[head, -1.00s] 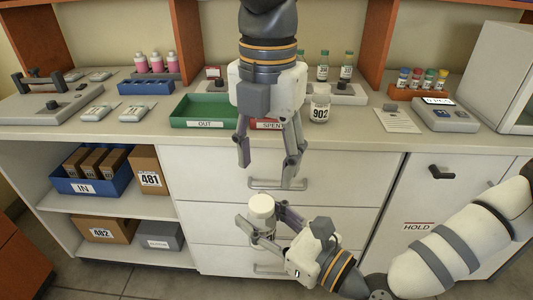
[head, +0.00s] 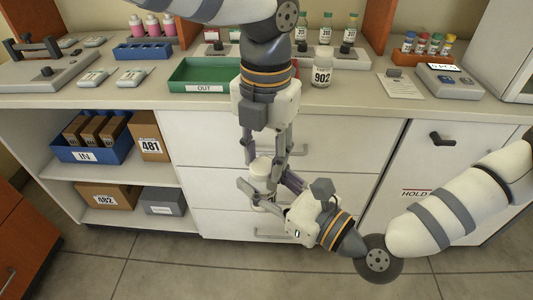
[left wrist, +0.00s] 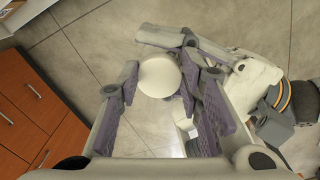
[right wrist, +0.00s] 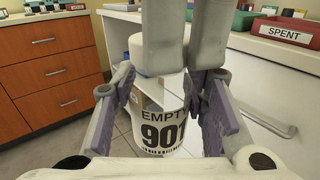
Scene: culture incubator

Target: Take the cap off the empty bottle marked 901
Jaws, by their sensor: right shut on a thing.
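My right gripper (head: 259,191) is shut on the bottle's body from the side. My left gripper (head: 263,160) points down from above, with its fingers on either side of the cap. In the left wrist view those fingers (left wrist: 160,88) stand open, with a gap visible beside the cap. In the right wrist view they partly hide the cap.
The counter above holds a green OUT tray (head: 183,85), a red SPENT tray partly hidden by my left arm, and bottle 902 (head: 322,76). Drawers (head: 330,190) are close behind the held bottle. Open floor (head: 180,265) lies below.

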